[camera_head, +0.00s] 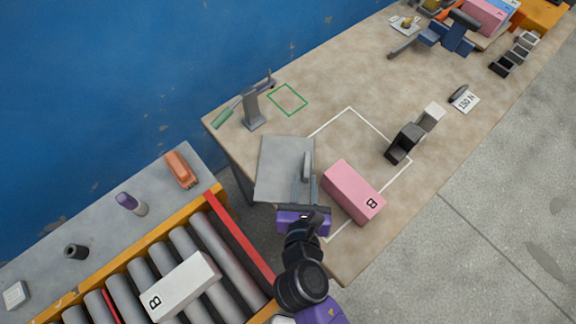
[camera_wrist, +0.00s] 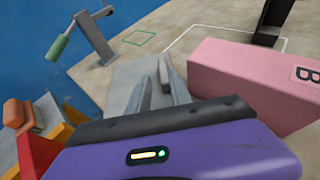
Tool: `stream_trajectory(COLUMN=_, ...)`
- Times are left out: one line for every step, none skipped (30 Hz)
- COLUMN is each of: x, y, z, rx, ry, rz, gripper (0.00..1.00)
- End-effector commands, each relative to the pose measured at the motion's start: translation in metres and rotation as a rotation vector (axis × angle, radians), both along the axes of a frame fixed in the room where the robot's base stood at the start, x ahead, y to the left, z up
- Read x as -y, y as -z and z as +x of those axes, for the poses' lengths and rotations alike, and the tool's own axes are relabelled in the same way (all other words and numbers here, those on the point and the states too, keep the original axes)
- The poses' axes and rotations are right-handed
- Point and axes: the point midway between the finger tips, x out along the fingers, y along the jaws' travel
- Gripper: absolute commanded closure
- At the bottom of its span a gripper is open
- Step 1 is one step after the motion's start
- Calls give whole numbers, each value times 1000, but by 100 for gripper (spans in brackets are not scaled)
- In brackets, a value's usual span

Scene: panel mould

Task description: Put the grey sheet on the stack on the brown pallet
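The grey sheet (camera_head: 279,165) is a flat plate at the near left end of the tan table. In the head view its lower left part reaches past the table's edge; I cannot tell whether it rests or hangs above. It shows behind the fingers in the wrist view (camera_wrist: 122,78). My gripper (camera_head: 306,182), with a purple body, is over the sheet's right side.
A grey stand (camera_head: 254,112) with a green-handled lever stands left behind the sheet. A roller conveyor (camera_head: 150,262) carries a white box (camera_head: 182,286). Clear table lies beyond the sheet.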

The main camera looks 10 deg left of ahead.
Motion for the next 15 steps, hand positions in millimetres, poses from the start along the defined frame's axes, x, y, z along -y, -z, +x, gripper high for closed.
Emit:
stream_trajectory(x=0, y=1, z=2, rx=0, ry=-2, rz=-10, gripper=75)
stream_trajectory(x=0, y=2, z=4, rx=1, ry=-2, rz=-13, gripper=75)
stream_trajectory(x=0, y=3, z=7, rx=1, ry=-3, rz=-15, gripper=75)
stream_trajectory(x=0, y=4, z=10, rx=1, ry=-2, rz=-16, gripper=75)
stream_trajectory(x=0, y=6, z=13, rx=1, ry=-2, rz=-15, gripper=75)
stream_trajectory(x=-1, y=7, z=17, rx=2, ry=-2, rz=-15, gripper=75)
stream_trajectory(x=-1, y=8, z=20, rx=2, ry=-3, rz=-14, gripper=75)
stream_trajectory(x=-1, y=9, z=23, rx=2, ry=-3, rz=-14, gripper=75)
stream_trajectory(x=-1, y=11, z=25, rx=1, ry=-3, rz=-14, gripper=75)
stream_trajectory(x=-1, y=13, z=28, rx=1, ry=-2, rz=-13, gripper=75)
stream_trajectory(x=-2, y=14, z=31, rx=1, ry=-2, rz=-13, gripper=75)
stream_trajectory(x=-2, y=16, z=35, rx=0, ry=-2, rz=-12, gripper=75)
stream_trajectory(x=-1, y=19, z=39, rx=0, ry=-1, rz=-11, gripper=75)
stream_trajectory(x=-1, y=22, z=43, rx=0, ry=-1, rz=-13, gripper=75)
stream_trajectory(x=-2, y=24, z=49, rx=0, ry=-1, rz=-11, gripper=75)
